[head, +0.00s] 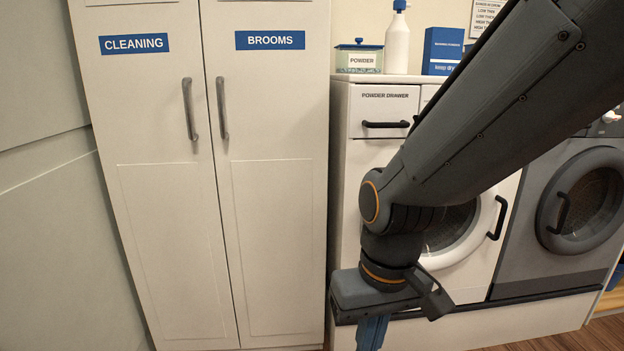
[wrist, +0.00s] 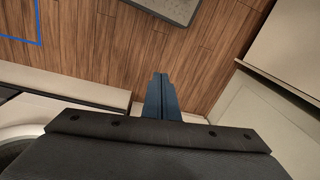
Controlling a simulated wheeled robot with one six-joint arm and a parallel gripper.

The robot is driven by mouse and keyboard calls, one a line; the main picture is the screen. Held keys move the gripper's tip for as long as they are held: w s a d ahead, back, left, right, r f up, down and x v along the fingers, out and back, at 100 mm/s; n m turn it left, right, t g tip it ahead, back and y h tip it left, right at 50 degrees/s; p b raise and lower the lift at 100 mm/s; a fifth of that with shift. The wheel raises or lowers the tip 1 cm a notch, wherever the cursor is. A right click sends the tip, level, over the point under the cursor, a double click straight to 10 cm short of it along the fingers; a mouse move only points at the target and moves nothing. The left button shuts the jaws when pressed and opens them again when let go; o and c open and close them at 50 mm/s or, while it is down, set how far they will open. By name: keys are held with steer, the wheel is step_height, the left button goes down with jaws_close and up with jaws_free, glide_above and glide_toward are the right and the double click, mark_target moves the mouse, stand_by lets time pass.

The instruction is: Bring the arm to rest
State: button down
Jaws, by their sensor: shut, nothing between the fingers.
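My gripper (head: 371,333) hangs down in front of the white washing machine at the lower middle of the head view. Its blue fingers are cut off by the bottom edge there. In the wrist view my gripper (wrist: 158,78) points at the wooden floor, with its fingers together and nothing between them. My arm comes in from the upper right of the head view and covers part of the washing machine.
A tall white cupboard (head: 180,220) with shut CLEANING and BROOMS doors stands left. The white washing machine (head: 368,165), with a powder drawer, and a grey machine (head: 540,255) stand right. A powder box (head: 358,60), white bottle (head: 396,42) and blue box (head: 441,50) stand on top.

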steer(key=s+d+r+m+p, duration=0.2)
steer(key=d+r+m+p, duration=0.1)
steer(key=d+r+p, duration=0.8)
steer(key=shift+s+r+h+p, duration=0.3)
steer(key=shift+r+p, duration=0.9)
steer(key=shift+p, duration=1.55)
steer(key=shift+w, duration=0.1)
